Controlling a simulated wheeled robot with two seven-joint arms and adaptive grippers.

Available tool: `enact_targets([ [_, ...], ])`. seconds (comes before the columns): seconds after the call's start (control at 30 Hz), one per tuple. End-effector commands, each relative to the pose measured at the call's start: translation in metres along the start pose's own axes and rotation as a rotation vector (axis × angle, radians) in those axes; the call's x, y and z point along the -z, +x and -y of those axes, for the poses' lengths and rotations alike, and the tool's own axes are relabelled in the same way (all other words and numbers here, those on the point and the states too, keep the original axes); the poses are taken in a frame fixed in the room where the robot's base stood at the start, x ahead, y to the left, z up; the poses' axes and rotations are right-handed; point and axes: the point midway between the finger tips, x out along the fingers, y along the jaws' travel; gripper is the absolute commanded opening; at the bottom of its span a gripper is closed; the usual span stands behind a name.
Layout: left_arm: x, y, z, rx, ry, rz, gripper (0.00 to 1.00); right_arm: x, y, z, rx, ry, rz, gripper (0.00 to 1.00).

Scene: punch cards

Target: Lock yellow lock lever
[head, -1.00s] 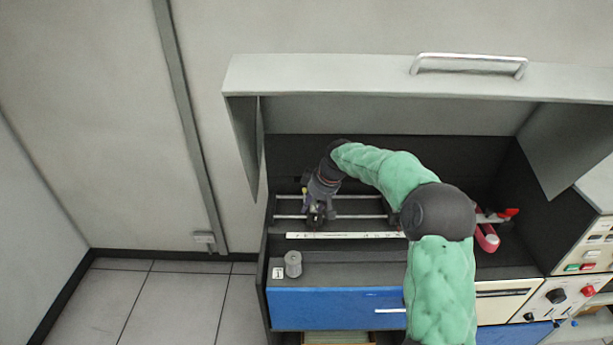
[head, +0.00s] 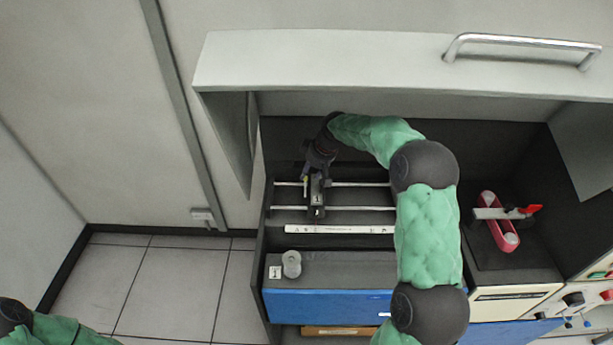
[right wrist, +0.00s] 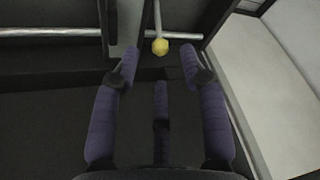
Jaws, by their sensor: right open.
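The yellow lock lever shows in the right wrist view as a round yellow knob (right wrist: 160,46) on a thin metal rod. In the head view it is a tiny yellow spot (head: 305,184) beside the rails, by my right gripper. The knob appears between or just past the fingertips, and I see no contact. In the head view the right gripper (head: 312,180) reaches down at the left end of the rails. My left gripper is out of view.
Two metal rails (head: 350,208) cross the dark bay, with a black block numbered 1 (head: 317,198) on them. A white strip (head: 330,229) lies in front. A grey cylinder (head: 291,264) stands on the blue-fronted unit. A raised lid (head: 330,65) overhangs. A pink-red device (head: 500,222) sits right.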

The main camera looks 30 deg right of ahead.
Motion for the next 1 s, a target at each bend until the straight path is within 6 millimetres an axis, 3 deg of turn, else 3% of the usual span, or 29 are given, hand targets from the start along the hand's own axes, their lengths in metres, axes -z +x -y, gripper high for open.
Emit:
enact_targets([
  [0.1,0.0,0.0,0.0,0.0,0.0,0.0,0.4,0.0,0.019,0.0,0.0,0.0,0.0,0.43],
  [0.3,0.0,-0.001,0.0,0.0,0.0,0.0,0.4,0.001,0.04,-0.001,-0.001,0.0,-0.001,0.43],
  [0.7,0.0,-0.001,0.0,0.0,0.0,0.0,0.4,0.001,0.046,-0.001,-0.001,0.0,-0.001,0.43],
  [0.87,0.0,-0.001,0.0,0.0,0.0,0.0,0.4,0.001,0.046,-0.001,-0.001,0.0,-0.001,0.0],
  [1.0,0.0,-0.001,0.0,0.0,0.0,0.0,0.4,0.001,0.046,0.0,-0.001,0.0,-0.001,0.0],
])
